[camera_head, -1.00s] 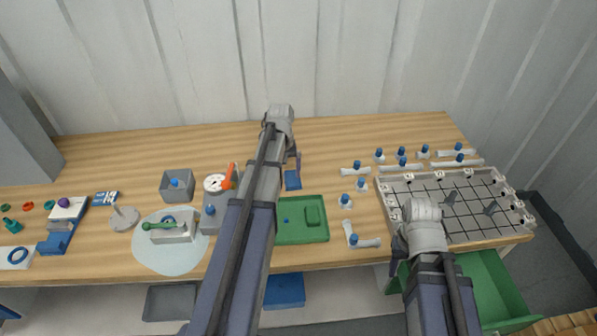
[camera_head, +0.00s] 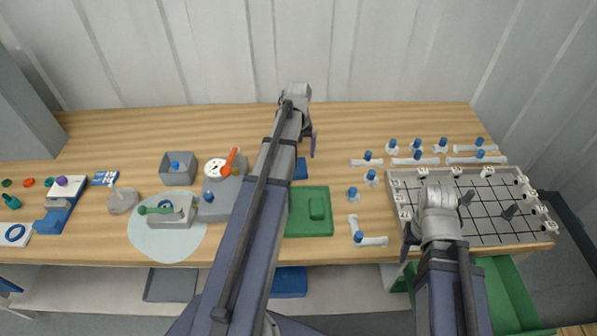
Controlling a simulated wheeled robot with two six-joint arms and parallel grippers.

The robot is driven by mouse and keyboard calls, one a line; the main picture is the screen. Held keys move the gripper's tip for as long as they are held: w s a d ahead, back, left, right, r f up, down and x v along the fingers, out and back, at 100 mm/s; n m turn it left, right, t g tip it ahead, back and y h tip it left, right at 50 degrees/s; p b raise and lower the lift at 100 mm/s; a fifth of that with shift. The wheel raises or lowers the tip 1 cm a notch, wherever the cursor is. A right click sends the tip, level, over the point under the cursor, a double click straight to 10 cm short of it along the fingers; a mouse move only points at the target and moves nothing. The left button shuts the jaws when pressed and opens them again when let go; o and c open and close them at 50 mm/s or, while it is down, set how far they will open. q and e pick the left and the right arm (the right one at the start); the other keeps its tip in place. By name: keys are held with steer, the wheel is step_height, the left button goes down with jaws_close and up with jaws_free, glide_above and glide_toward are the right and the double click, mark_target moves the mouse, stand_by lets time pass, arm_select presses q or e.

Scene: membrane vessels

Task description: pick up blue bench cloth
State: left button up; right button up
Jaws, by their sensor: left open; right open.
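A small flat blue piece, which looks like the blue bench cloth (camera_head: 300,169), lies on the wooden bench just behind the green tray. My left arm hides part of its left side. My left gripper (camera_head: 312,145) is open and empty, above the bench and slightly behind and right of the cloth in the picture; its fingers are seen nearly edge-on. My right gripper (camera_head: 408,236) is open, low over the left edge of the gridded tray, its fingers partly hidden by its own wrist.
The green tray (camera_head: 326,226) is in front of the cloth. White fittings with blue caps (camera_head: 367,158) stand to the right, beside the gridded tray (camera_head: 490,237). A grey block with a gauge and orange lever (camera_head: 216,170) stands left. The back of the bench (camera_head: 390,120) is clear.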

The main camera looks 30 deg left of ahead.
mark_target(298, 166)
arm_select(q)
steer(key=shift+s+d+f+b, duration=0.1)
steer(key=shift+s+f+b, duration=0.05)
steer(key=shift+f+b, duration=1.2)
steer(key=shift+s+d+f+b, duration=0.1)
steer(key=shift+f+b, duration=1.15)
steer(key=shift+f, duration=0.05)
steer(key=shift+r, duration=0.1)
steer(key=c, duration=1.3)
step_height(298, 166, up, 10)
steer(key=p, duration=1)
